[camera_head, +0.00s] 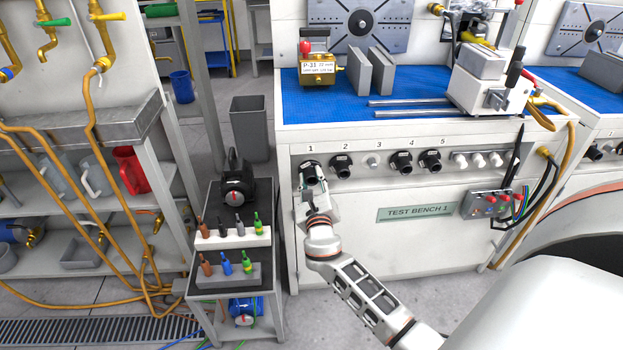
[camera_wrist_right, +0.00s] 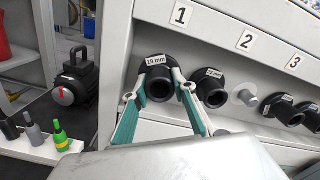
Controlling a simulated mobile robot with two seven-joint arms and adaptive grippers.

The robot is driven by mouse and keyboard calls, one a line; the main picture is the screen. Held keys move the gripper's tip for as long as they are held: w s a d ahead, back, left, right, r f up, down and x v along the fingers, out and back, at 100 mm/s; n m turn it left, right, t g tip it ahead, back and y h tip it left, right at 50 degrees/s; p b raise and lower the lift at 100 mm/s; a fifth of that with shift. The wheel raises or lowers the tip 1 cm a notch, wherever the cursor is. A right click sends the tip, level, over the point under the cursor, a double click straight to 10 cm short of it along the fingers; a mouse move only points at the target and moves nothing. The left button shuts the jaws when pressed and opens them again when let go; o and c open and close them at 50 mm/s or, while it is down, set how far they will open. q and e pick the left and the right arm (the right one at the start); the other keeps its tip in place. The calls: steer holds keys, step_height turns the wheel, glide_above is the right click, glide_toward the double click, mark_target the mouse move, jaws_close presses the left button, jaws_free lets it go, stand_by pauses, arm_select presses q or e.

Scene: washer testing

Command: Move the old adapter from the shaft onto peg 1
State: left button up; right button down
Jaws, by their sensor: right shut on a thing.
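My right gripper (camera_head: 314,184) is at the front of the test bench, under the number 1. In the right wrist view its green-lined fingers (camera_wrist_right: 162,92) are shut on a black flanged adapter (camera_wrist_right: 161,86) labelled 19 mm. This adapter (camera_head: 309,170) sits at the peg 1 position against the bench front; peg 1 itself is hidden by it. A second black adapter (camera_wrist_right: 212,92) sits under number 2, close to the right finger. Peg 3 (camera_wrist_right: 245,97) is bare. My left gripper is not in view.
A cart (camera_head: 236,254) with bottles and a dark motor (camera_head: 236,185) stands left of the gripper. The blue bench top (camera_head: 420,82) holds metal blocks and a pump.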

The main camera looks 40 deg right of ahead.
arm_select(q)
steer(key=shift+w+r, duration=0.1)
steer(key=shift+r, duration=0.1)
arm_select(e)
steer(key=shift+x, duration=0.95)
stand_by(0.6)
steer(key=c, duration=1.6)
jaws_free()
steer(key=shift+r, duration=0.1)
steer(key=shift+o, duration=0.2)
steer(key=shift+p+v, duration=0.4)
steer(key=shift+v, duration=0.6)
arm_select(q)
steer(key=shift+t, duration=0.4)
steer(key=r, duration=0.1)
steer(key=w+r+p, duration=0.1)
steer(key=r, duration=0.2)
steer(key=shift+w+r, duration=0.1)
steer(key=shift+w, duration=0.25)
arm_select(e)
steer(key=v, duration=0.6)
